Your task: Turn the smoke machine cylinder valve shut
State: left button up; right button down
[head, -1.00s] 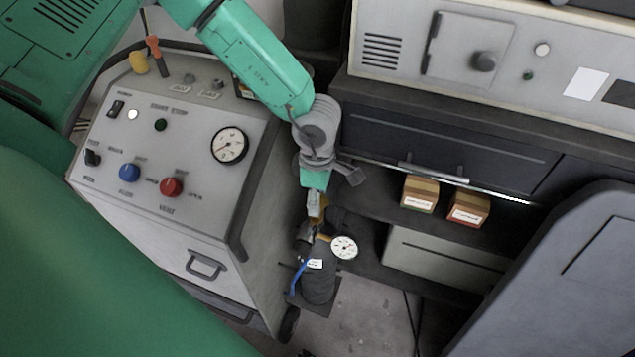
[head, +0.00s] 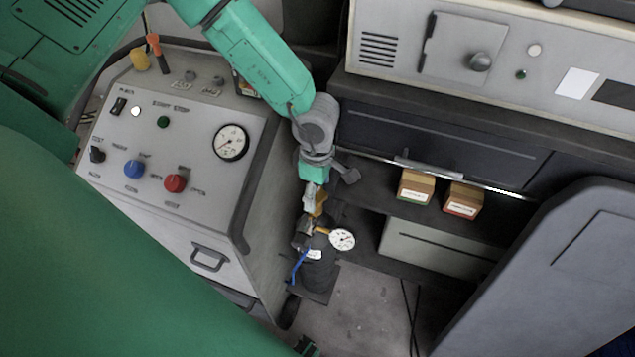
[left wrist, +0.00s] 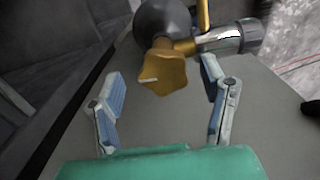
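The smoke machine cylinder (head: 318,279) is dark and stands low beside the console. It carries a white round gauge (head: 342,239) and a blue lever or hose (head: 299,266). Its valve knob (left wrist: 163,73) is yellow and lobed; in the head view a small yellow part (head: 320,203) of it shows by the fingers. My left gripper (head: 311,192) reaches down from above at the valve. In the left wrist view its two fingers are spread, with the knob between and slightly beyond the tips, and a gap on each side. My right gripper is not seen.
The grey console (head: 215,200) with a gauge and knobs stands close on the left. A shelf with two small boxes (head: 415,187) (head: 463,199) and a grey case (head: 440,249) lies to the right. A dark grey panel (head: 560,270) fills the lower right. Some floor (head: 370,310) is clear.

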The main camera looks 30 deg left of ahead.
aim_at(317, 193)
pick_arm(q)
notch_tip(317, 193, up, 12)
dwell(0.7)
jog(key=shift+f, duration=0.15)
